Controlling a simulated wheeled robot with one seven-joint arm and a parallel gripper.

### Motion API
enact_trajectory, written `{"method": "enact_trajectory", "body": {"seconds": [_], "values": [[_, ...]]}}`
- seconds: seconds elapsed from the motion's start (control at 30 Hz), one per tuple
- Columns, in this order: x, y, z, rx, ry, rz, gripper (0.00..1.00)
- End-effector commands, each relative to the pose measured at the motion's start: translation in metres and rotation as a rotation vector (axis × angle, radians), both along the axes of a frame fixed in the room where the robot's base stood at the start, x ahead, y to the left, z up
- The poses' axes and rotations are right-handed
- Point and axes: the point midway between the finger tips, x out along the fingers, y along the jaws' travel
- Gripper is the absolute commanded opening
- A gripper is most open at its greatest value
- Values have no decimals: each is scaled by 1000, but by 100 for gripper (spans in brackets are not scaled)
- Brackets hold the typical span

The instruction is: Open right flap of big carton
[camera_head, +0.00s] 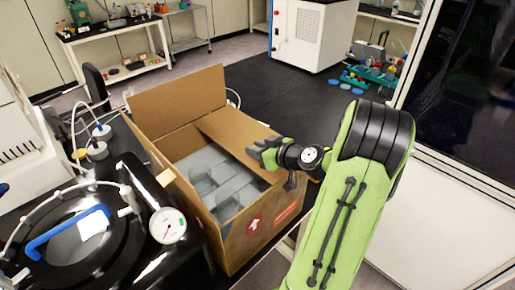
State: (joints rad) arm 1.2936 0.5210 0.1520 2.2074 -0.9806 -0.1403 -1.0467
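The big carton (246,245) is brown cardboard with red markings on its front. Its far flap (180,97) stands up, and its left flap (147,145) is folded outward. The right flap (232,140) slants inward over part of the opening. Glass or clear plastic items (215,183) show inside.
A black-lidded vessel with a blue handle (68,233) and a gauge (168,226) stands close to the carton's left. A bench (115,45) is at the back left.

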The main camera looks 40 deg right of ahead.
Motion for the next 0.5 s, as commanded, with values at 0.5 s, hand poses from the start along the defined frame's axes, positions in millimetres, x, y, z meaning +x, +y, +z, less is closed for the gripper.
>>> {"method": "enact_trajectory", "body": {"seconds": [0.5], "values": [[0,0,0,0,0,1,0]]}}
